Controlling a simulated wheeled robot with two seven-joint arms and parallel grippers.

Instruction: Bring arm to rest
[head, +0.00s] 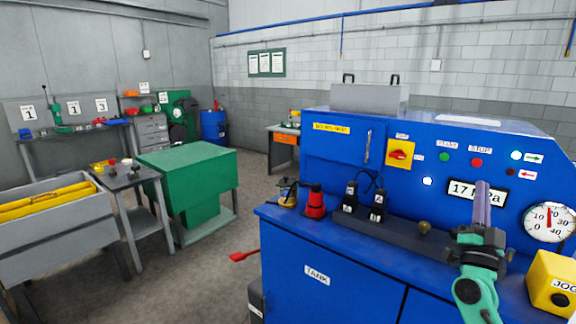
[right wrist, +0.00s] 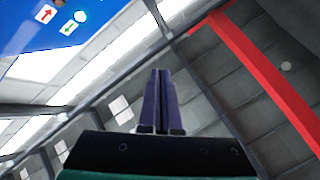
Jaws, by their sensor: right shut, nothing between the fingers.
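My right gripper (head: 482,205) stands in front of the blue machine (head: 330,265) at the right of the head view, fingers pointing up. Its fingers are together with nothing between them. In the right wrist view the two dark fingers (right wrist: 161,100) touch along their length, with roof beams and bright panels behind them. The green wrist and forearm (head: 475,290) come in from the bottom right. The gripper covers part of the pressure display (head: 462,190). My left gripper does not show in the head view.
A yellow jog box (head: 553,283) is close to the right of my right arm. A round gauge (head: 548,222) is on the panel. Black fittings (head: 350,196) and a red one (head: 315,203) stand on the machine's ledge. A green cabinet (head: 190,180) and a grey bin (head: 50,225) stand left.

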